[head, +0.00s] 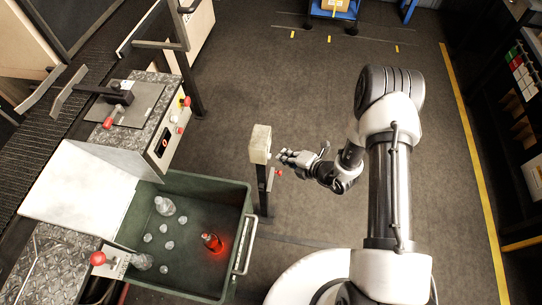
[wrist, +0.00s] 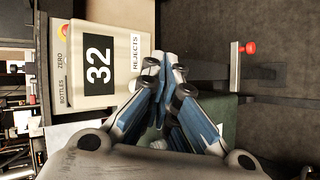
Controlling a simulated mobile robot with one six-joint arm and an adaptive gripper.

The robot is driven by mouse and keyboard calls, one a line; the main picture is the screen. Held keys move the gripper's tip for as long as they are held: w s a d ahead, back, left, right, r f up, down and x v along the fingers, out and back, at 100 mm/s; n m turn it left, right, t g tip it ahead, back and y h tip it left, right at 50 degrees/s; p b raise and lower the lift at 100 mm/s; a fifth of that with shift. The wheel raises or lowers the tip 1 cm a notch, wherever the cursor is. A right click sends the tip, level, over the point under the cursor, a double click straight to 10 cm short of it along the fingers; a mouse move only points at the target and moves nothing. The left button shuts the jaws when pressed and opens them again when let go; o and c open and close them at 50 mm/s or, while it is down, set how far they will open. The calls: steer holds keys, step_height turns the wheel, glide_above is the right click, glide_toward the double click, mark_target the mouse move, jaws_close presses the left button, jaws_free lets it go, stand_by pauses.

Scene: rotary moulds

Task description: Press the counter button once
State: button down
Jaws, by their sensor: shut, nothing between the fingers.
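The counter (head: 261,143) is a pale box on a dark post in the head view. In the wrist view the counter (wrist: 112,42) shows a black display reading 32, with the word REJECTS beside it. A red button (wrist: 250,47) stands out on a metal plate, right of the fingers; a small red knob also shows beside the post in the head view (head: 279,172). A dull red button (wrist: 64,30) is partly visible by the word ZERO. My gripper (head: 284,157) is shut and empty, just right of the counter; its fingers also show in the wrist view (wrist: 168,70). Contact is not clear.
A green crate (head: 245,205) left of the post holds several clear pieces and a glowing red bottle (head: 212,242). A machine with a control panel (head: 168,137) and red-knobbed levers stands at the left. Open floor (head: 290,85) lies behind the counter. Shelves line the far right.

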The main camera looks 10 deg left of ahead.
steer(key=d, duration=0.4)
steer(key=shift+s+d, duration=0.1)
steer(key=shift+d, duration=0.2)
stand_by(0.6)
steer(key=a+r+n+g+y, duration=0.2)
steer(key=a+r+n, duration=0.2)
steer(key=r+n, duration=0.8)
steer(key=s+r+n+g, duration=0.2)
steer(key=s+r+n, duration=0.25)
steer(key=r, duration=0.45)
steer(key=s+r+n+g, duration=0.2)
steer(key=s+r+n, duration=0.25)
steer(key=r, duration=0.35)
steer(key=s+d+r+n+t+h, duration=0.2)
steer(key=s+d+r+n+h, duration=0.3)
steer(key=s+d+n, duration=0.3)
steer(key=s+d+r+n+t+h, duration=0.1)
steer(key=s+d+r+n+h, duration=0.5)
steer(key=n, duration=0.6)
steer(key=s+d+r, duration=0.1)
steer(key=s+d, duration=0.1)
steer(key=s, duration=0.1)
steer(key=shift+r+n+t, duration=0.15)
steer(key=shift+n+t, duration=0.25)
